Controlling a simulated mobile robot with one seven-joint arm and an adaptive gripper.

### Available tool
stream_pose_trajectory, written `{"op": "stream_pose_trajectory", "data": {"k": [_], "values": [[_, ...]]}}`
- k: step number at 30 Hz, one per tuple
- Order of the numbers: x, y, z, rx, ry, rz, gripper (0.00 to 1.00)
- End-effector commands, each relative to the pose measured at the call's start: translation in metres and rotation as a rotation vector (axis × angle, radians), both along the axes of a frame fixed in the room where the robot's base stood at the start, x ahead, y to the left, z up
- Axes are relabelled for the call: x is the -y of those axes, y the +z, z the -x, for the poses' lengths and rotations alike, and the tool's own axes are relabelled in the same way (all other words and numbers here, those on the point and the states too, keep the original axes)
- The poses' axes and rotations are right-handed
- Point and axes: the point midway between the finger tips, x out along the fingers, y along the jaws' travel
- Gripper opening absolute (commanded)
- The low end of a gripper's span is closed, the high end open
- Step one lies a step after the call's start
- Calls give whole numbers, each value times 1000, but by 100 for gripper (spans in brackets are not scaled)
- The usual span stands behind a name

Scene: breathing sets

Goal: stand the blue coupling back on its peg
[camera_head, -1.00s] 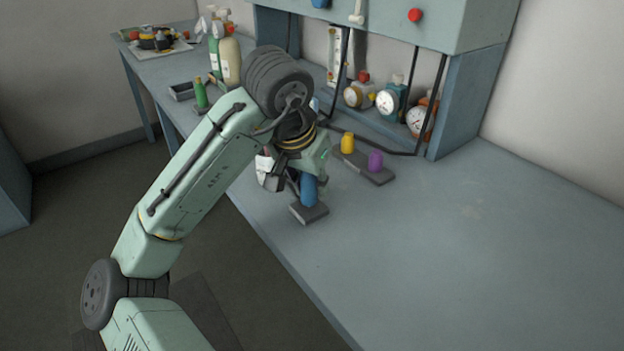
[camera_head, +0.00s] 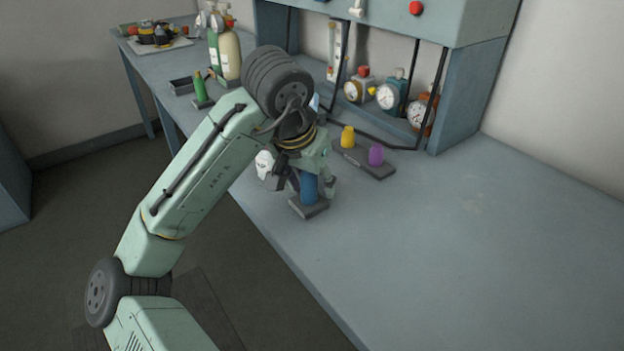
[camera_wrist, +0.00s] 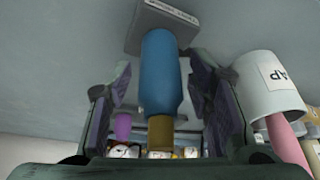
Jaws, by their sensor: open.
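The blue coupling (camera_head: 309,188) stands upright on a small grey base (camera_head: 312,209) near the front edge of the bench. In the wrist view the coupling (camera_wrist: 160,72) meets its base (camera_wrist: 146,36) and looks straight; any peg inside it is hidden. My gripper (camera_head: 306,186) is open, with one finger on each side of the coupling. In the wrist view the fingers of my gripper (camera_wrist: 162,98) show a gap to the coupling on both sides.
A grey rail with a yellow coupling (camera_head: 347,137) and a purple coupling (camera_head: 376,155) lies behind. A white cup marked "AP" (camera_wrist: 268,88) stands close beside one finger. A green cylinder (camera_head: 200,88) and gauges (camera_head: 388,96) are farther back. The bench at right is clear.

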Motion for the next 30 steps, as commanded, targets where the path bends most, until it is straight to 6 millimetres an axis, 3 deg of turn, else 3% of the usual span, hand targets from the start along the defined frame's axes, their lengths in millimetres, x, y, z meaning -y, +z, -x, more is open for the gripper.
{"op": "stream_pose_trajectory", "data": {"k": [7, 21, 30], "values": [[-2, 9, 3, 2, 1, -1, 47], [-18, 92, 34, 1, 1, -2, 47], [-22, 111, 41, 0, 0, 0, 47]]}}
